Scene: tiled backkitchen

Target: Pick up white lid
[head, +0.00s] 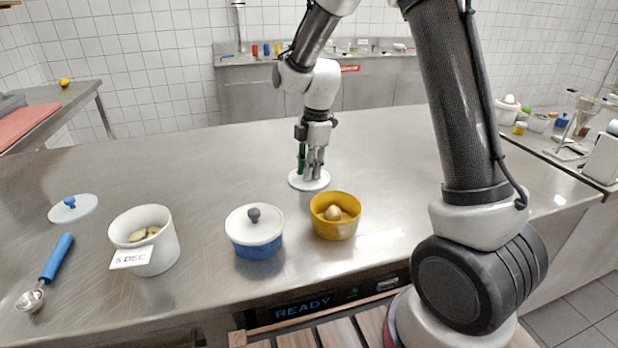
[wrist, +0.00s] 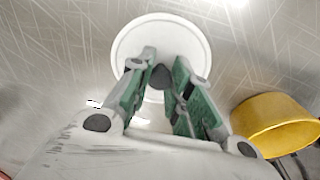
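A round white lid (head: 296,183) with a dark grey knob lies on the steel counter behind the yellow pot. It also shows in the wrist view (wrist: 126,42), knob (wrist: 160,78) included. My gripper (head: 313,172) points down over this lid. In the wrist view my gripper's green-padded fingers (wrist: 163,72) stand on either side of the knob, very near it. I cannot tell whether they touch it. A second white lid (head: 85,207) with a blue knob lies at far left. A third white lid (head: 240,222) with a grey knob sits on a blue pot (head: 258,250).
A yellow pot (head: 334,230) holding pale round items stands close in front of the lid; it is right in the wrist view (wrist: 275,125). A white pot (head: 155,258) labelled "5 DEC" and a blue-handled scoop (head: 57,258) are at left. The counter behind is clear.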

